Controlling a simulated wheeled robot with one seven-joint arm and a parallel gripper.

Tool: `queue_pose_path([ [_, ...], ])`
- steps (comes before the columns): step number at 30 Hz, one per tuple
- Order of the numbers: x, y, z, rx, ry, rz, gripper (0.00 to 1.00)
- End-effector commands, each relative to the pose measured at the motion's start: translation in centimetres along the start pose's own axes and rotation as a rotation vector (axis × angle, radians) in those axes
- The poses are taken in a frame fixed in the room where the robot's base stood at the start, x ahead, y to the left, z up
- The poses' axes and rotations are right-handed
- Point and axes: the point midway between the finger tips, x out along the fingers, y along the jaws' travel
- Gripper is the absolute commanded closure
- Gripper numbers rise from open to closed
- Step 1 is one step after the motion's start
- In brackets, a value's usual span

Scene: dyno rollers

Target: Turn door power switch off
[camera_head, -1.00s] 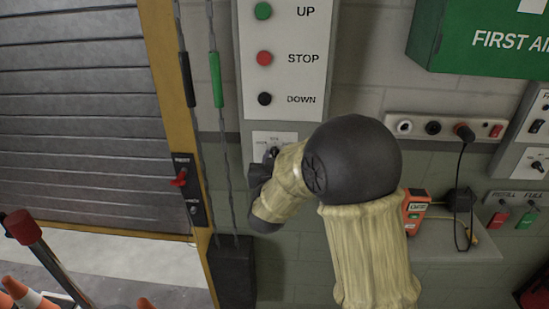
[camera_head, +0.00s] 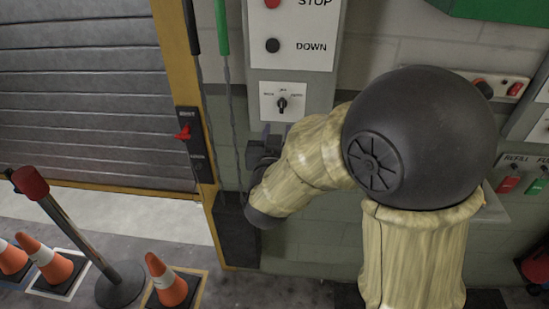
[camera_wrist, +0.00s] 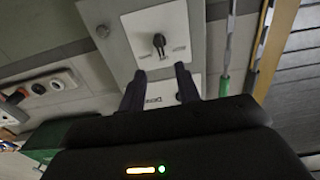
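A black rotary switch (camera_head: 282,104) sits on a white plate below the DOWN button of the grey door control panel (camera_head: 318,86). Its knob stands about upright in the head view. Small labels left, above and right of it are too small to read surely. My gripper (camera_head: 274,134) is just below the plate in the head view, partly hidden by my arm. In the wrist view the same switch (camera_wrist: 159,43) shows beyond my gripper (camera_wrist: 160,81). Its two dark fingers stand apart with nothing between them. The knob is not between the fingertips.
Black and green handles hang beside the panel. Orange cones (camera_head: 168,282) and a red-topped post (camera_head: 72,240) stand on the floor. A green box (camera_head: 490,8) is upper right.

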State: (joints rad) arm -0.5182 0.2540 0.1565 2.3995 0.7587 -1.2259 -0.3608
Motion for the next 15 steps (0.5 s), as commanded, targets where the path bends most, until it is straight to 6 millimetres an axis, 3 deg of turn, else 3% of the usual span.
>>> queue_pose_path([
  [3, -2.6, -0.1, 0.2, 0.001, 0.001, -0.004, 0.67],
  [9, -5.9, 0.0, 0.1, 0.001, 0.001, -0.003, 0.67],
  [15, -7.0, 0.1, 0.1, -0.001, -0.002, 0.000, 0.67],
])
